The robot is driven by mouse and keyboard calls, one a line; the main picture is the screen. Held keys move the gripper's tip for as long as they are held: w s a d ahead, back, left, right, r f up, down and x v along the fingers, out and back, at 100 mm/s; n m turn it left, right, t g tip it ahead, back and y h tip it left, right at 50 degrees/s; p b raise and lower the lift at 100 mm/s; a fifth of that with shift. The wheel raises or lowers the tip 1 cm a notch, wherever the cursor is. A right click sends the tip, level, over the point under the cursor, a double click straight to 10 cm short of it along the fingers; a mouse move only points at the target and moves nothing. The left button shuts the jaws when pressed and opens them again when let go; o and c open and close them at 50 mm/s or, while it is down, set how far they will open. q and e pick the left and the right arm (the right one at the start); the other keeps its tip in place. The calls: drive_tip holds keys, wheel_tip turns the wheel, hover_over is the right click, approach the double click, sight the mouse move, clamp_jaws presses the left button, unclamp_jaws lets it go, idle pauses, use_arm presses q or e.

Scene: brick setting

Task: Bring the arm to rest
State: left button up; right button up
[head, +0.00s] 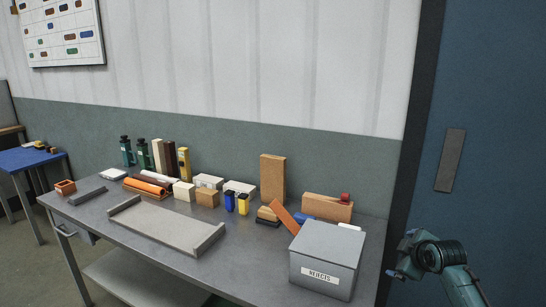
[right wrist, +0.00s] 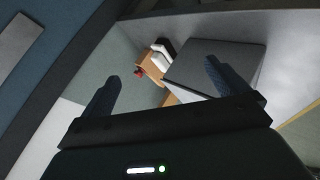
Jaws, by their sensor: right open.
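My right arm comes in at the lower right of the head view. Its gripper (head: 403,262) is to the right of the table, beside the grey box, in front of the dark blue door. In the right wrist view the two fingers of the right gripper (right wrist: 160,85) are spread apart with nothing between them. Beyond the fingers the grey box (right wrist: 215,65) shows. My left gripper is in neither view.
A grey box labelled REJECTS (head: 325,262) stands at the table's (head: 255,285) right front corner. A grey tray (head: 165,228) lies in the middle. Bricks, bottles and a tall tan block (head: 272,178) line the back. A blue door (head: 500,120) is at the right.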

drive_tip(key=w+d+r+m+t+h, duration=0.2)
drive_tip(key=w+r+m+t, duration=0.3)
drive_tip(key=r+m, duration=0.4)
drive_tip(key=s+a+f+n+g+y, duration=0.1)
drive_tip(key=s+a+f+y, duration=0.1)
drive_tip(key=s+a+f, duration=0.65)
drive_tip(key=s+a+f+n+g+y, duration=0.15)
drive_tip(key=s+a+f, duration=0.35)
drive_tip(key=s+f, duration=0.65)
drive_tip(key=s+a+f, duration=0.2)
drive_tip(key=s, duration=0.5)
drive_tip(key=s+a+f+m+g+y, duration=0.1)
drive_tip(key=s+a+f, duration=0.1)
drive_tip(key=s, duration=0.5)
drive_tip(key=s+a+f+g+y, duration=0.1)
drive_tip(key=s+a+f, duration=0.1)
drive_tip(key=s, duration=0.5)
drive_tip(key=shift+a+m, duration=0.35)
drive_tip(key=shift+a, duration=0.4)
